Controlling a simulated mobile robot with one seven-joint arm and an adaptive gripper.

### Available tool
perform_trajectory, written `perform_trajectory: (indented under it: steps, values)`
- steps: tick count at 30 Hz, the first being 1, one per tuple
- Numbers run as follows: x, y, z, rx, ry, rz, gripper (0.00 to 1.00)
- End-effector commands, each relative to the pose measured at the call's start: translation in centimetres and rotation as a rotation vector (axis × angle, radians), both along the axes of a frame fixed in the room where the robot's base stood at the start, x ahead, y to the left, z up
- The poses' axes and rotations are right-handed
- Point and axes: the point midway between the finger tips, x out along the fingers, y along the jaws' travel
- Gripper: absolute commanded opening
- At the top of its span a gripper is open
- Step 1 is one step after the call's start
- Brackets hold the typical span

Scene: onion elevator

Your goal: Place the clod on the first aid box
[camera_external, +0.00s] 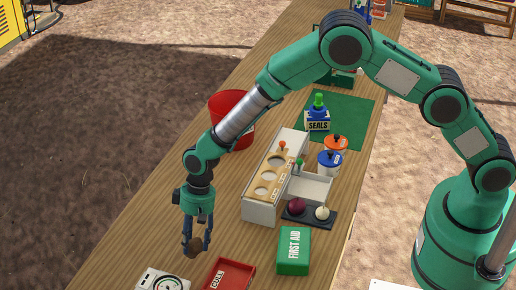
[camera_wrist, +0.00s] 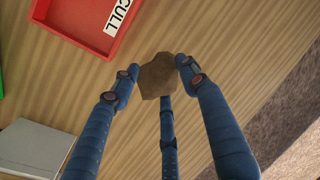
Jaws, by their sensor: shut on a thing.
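The clod (camera_external: 193,247) is a rough brown lump. My gripper (camera_external: 196,240) is shut on it, with the fingers pointing down, at the left side of the wooden table. In the wrist view the clod (camera_wrist: 158,76) sits between the blue fingertips of my gripper (camera_wrist: 155,80), with wood grain behind it. It looks held above the table, though the height is hard to tell. The first aid box (camera_external: 294,251) is a green box with white "FIRST AID" lettering, lying to the right of my gripper. Its top is bare.
A red CULL tray (camera_external: 230,275) lies between my gripper and the first aid box; it also shows in the wrist view (camera_wrist: 82,22). A white scale (camera_external: 163,281) stands at the front.

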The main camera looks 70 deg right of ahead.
Motion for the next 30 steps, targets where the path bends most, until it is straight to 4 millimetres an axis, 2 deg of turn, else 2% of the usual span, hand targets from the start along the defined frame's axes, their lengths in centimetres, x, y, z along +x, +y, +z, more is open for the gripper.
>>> perform_trajectory:
  steps: [11, 30]
  values:
    - [-3.7, -2.3, 2.7, 0.003, -0.002, -0.020, 0.09]
    - [-12.9, -6.8, 6.6, 0.006, 0.000, -0.063, 0.09]
